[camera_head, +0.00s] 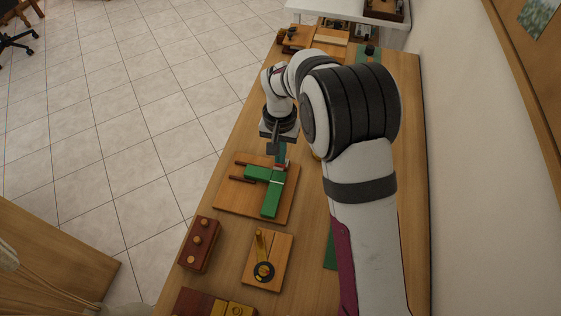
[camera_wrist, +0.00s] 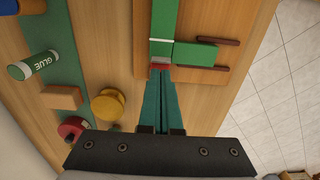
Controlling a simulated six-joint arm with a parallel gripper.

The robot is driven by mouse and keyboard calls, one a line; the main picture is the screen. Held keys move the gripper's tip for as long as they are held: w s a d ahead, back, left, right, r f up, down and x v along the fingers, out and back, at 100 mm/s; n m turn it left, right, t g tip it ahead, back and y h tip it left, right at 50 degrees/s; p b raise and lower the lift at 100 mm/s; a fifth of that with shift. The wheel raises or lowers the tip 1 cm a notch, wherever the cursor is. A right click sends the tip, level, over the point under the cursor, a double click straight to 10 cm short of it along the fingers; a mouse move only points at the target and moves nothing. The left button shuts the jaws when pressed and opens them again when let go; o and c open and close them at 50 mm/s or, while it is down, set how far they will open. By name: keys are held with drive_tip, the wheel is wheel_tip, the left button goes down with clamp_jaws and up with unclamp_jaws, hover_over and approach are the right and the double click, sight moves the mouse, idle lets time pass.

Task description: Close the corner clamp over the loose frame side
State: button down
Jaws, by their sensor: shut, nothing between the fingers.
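A wooden board (camera_head: 228,198) on the bench bears a long green bar (camera_head: 271,200), a shorter green block (camera_head: 257,173) set against its side, and two dark red rods (camera_head: 242,180). In the wrist view the bar (camera_wrist: 165,15) has a thin white line across it, and the block (camera_wrist: 195,54) sticks out to the right. A small red piece (camera_wrist: 159,67) is at the bar's near end. I cannot tell which parts make up the corner clamp. My gripper (camera_wrist: 160,74) has its teal fingers together and empty, with tips at the red piece; contact is unclear.
The wrist view shows a glue bottle (camera_wrist: 34,66), wooden block (camera_wrist: 62,97), yellow round piece (camera_wrist: 108,104) and red round piece (camera_wrist: 72,129) to the left.

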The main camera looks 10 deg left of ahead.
drive_tip(key=shift+f, duration=1.15)
drive_tip(key=shift+r, duration=3.55)
drive_tip(key=s+d+r+m+y, duration=0.1)
drive_tip(key=s+d+r+m, duration=0.1)
drive_tip(key=s+d+r, duration=0.45)
drive_tip(key=s+d+r+m, duration=0.2)
drive_tip(key=s+d+r, duration=0.2)
drive_tip(key=s+d, duration=0.45)
drive_tip(key=s+d+f+m, duration=0.1)
drive_tip(key=s+d, duration=0.2)
drive_tip(key=s, duration=0.9)
drive_tip(key=shift+f+m+y, duration=0.25)
drive_tip(key=shift+m+y, duration=0.05)
drive_tip(key=shift+y, duration=0.1)
